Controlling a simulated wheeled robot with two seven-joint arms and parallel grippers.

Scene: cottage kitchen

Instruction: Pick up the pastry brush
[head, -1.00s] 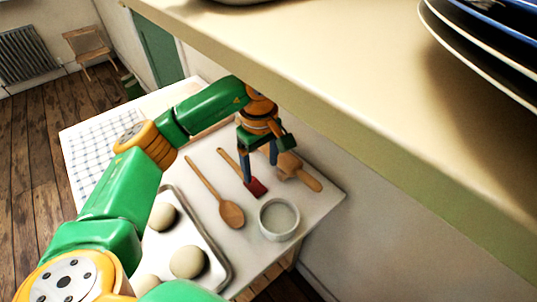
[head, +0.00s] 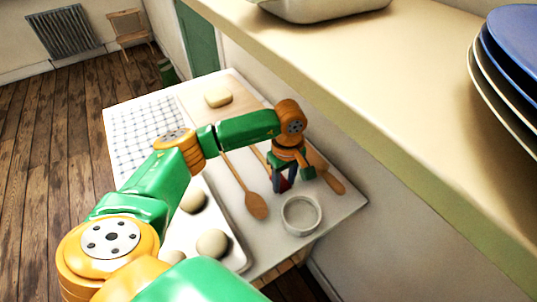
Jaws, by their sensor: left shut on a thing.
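The pastry brush, with a red head (head: 284,184) and a wooden handle, is on the white table (head: 235,172). My left gripper (head: 286,180) points down over it. Its blue fingers are shut on the brush close to the red head and hide part of it. I cannot tell whether the brush is clear of the tabletop. The handle runs up and left behind my left arm. My right gripper is not in view.
A wooden spoon (head: 256,205) lies left of the brush, a wooden tool (head: 331,182) to its right. A white ramekin (head: 301,214) stands in front. A tray (head: 240,258) holds dough balls (head: 212,243). A shelf (head: 400,90) with plates (head: 510,70) overhangs the right side.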

